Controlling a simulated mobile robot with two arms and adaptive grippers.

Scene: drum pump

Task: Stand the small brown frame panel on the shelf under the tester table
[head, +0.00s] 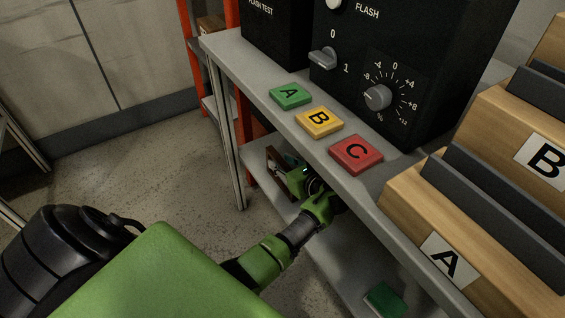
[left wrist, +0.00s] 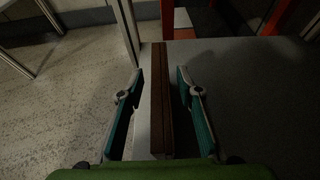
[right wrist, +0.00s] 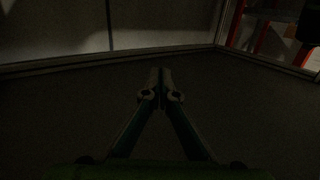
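The small brown frame panel (left wrist: 160,100) stands upright on edge on the grey shelf (left wrist: 255,110), near the shelf's left edge in the left wrist view. My left gripper (left wrist: 160,85) is open around it, one finger on each side, with a gap visible on both sides. In the head view my left gripper (head: 290,180) reaches under the tester table (head: 360,190), and the brown panel (head: 276,168) shows partly behind it. My right gripper (right wrist: 160,75) is shut and empty in the right wrist view, over a dark surface.
Tiles A (head: 290,95), B (head: 319,122) and C (head: 356,154) lie along the table edge by a black tester (head: 400,70). Wooden holders (head: 450,225) stand at right. A green piece (head: 384,300) lies on the lower shelf. A table leg (head: 232,150) stands near my left gripper.

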